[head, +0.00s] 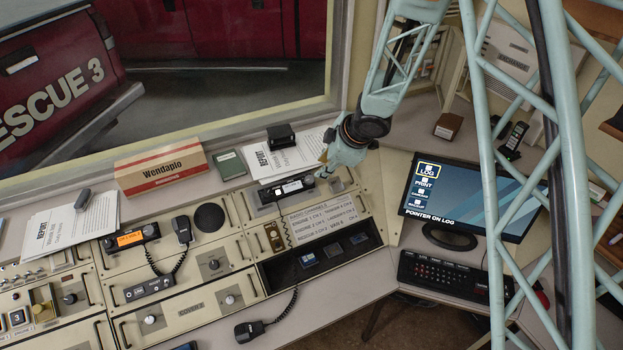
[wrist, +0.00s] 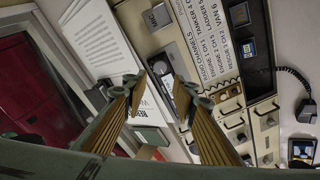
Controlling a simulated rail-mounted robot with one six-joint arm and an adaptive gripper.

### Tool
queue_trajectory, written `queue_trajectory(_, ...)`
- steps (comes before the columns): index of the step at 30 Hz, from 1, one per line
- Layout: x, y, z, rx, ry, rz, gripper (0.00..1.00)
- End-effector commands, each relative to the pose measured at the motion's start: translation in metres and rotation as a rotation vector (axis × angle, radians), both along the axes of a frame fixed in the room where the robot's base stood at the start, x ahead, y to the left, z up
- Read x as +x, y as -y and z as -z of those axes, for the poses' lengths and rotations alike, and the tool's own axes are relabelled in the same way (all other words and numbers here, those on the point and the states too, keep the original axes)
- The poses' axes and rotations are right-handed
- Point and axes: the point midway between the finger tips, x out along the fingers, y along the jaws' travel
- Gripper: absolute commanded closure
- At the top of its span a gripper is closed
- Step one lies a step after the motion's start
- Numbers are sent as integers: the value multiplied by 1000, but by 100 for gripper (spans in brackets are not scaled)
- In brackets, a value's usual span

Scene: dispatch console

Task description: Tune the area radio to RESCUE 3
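A dark radio with a pale display (head: 287,188) sits in the console panel near my gripper; in the wrist view the radio (wrist: 160,67) shows between and behind the fingertips. A second radio with an orange display (head: 130,239) is further left. A RADIO CHANNELS card (head: 325,219) lies right of and below the near radio; it lists RESCUE 3 among other units, its channel number too small to read surely. My gripper (head: 324,168) is above the right end of the near radio. In the wrist view my gripper (wrist: 161,85) has its fingertips apart, with nothing held.
A monitor (head: 468,198) and keyboard (head: 450,277) stand at the right. Papers (head: 290,156), a black box (head: 281,136) and a green book (head: 229,165) lie behind the near radio. Corded handsets (head: 182,230) hang on the left panel. A red truck marked RESCUE 3 is behind the window.

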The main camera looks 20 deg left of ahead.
Motion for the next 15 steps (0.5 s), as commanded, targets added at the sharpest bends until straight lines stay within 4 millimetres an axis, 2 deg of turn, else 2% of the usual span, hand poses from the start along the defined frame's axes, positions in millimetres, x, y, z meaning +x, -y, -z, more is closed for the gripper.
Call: queue_trajectory(15, 17, -23, 46, 0, 0, 1, 74)
